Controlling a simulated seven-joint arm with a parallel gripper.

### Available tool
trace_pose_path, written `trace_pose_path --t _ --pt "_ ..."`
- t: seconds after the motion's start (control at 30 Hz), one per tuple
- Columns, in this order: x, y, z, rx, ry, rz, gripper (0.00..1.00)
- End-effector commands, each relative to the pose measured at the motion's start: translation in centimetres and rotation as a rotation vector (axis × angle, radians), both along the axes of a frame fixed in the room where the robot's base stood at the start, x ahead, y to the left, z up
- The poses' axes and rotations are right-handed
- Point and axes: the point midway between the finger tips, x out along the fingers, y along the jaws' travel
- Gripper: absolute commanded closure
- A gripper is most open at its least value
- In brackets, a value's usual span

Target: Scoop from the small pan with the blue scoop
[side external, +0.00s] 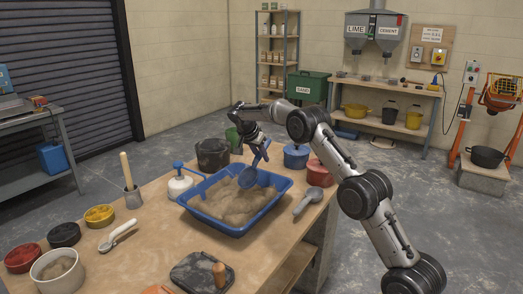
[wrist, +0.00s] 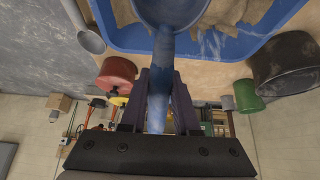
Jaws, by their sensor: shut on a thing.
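The blue scoop (side external: 248,178) has its handle up and its bowl down over the sandy mix in the blue tub (side external: 206,217). Whether the bowl touches the mix I cannot tell. My gripper (side external: 262,147) is shut on the scoop's handle above the tub. In the wrist view the handle (wrist: 163,75) runs between the fingers of my gripper (wrist: 161,88), with the bowl at the top edge. The blue tub's rim (wrist: 120,40) shows there too. A small whitish pan (side external: 42,279) with sandy mix stands at the table's front left, away from my gripper.
A white-handled scoop (side external: 118,236) and a grey scoop (side external: 308,201) lie on the table (side external: 150,262). A black bucket (side external: 212,155), a blue pot (side external: 296,157) and a red pot (side external: 318,174) stand behind the tub. A black tray (side external: 200,273) lies in front.

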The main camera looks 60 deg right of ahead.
Motion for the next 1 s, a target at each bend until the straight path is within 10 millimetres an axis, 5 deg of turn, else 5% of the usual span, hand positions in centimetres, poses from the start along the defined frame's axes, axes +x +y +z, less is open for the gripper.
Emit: trace_pose_path --t 1.0 --pt "0.0 1.9 -9.1 0.082 0.001 0.0 1.0"
